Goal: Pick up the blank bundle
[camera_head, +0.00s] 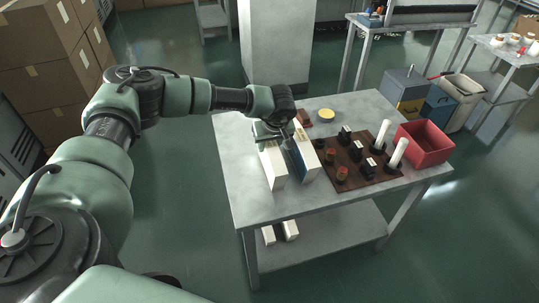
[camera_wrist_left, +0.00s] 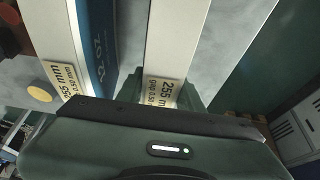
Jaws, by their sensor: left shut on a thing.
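A long white blank bundle (camera_head: 272,168) lies on the left part of the grey metal table (camera_head: 240,193). My left gripper (camera_head: 268,134) is at its far end, shut on it. In the left wrist view this bundle (camera_wrist_left: 176,40) runs between the fingers, with a label reading 255 mm near the gripper. The fingertips are mostly hidden. A second bundle, white with a blue side (camera_head: 302,158), lies just to the right. It also shows in the left wrist view (camera_wrist_left: 95,38) with its own label. Whether the held bundle touches the table is unclear. My right gripper is out of view.
A brown mat (camera_head: 355,178) with rollers, black blocks and white cylinders lies right of the bundles. A red bin (camera_head: 424,143) stands at the table's right. A yellow disc (camera_head: 326,114) lies behind. White pieces (camera_head: 290,230) are on the lower shelf. Cartons (camera_head: 50,75) stand left.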

